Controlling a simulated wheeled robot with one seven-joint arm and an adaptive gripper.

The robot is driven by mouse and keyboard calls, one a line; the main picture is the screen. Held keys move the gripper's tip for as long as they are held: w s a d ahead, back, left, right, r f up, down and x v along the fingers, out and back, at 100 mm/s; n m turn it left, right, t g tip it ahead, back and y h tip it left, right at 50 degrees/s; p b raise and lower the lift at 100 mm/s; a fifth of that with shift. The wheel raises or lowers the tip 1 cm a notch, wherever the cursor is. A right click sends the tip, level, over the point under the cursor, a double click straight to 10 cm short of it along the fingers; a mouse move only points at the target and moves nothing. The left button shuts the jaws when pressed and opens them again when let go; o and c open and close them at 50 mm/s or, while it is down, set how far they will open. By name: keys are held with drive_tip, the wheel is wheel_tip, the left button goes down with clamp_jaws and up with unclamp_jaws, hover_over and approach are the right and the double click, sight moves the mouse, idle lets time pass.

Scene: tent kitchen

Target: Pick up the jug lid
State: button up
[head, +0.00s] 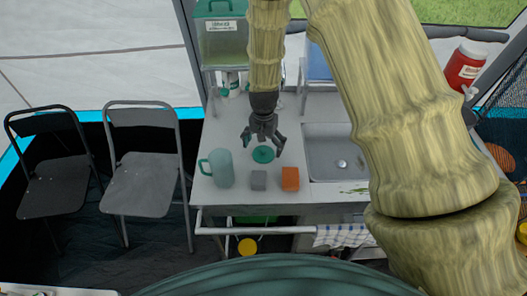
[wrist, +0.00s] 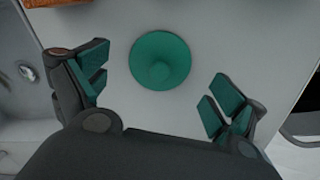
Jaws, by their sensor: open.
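The jug lid is a round dark green disc with a raised knob; it lies on the light grey worktop (head: 308,107) in the head view. The lid (head: 263,155) also shows in the wrist view (wrist: 160,60), a little ahead of the space between the fingers. My gripper (head: 263,146) is open and empty above the lid; its green-padded fingers show at both sides in the wrist view (wrist: 158,92). A pale green translucent jug (head: 222,169) with a handle stands upright on the worktop to the left of the lid.
A sink (head: 335,152) is on the right. A green-lidded container (head: 222,42) stands behind on a rack. Two folding chairs stand left of the worktop.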

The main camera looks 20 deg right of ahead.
sight(262, 154)
drive_tip(key=shift+f, duration=1.1)
drive_tip(key=shift+c, duration=0.2)
drive_tip(key=shift+s, duration=0.1)
drive_tip(key=c, duration=1.2)
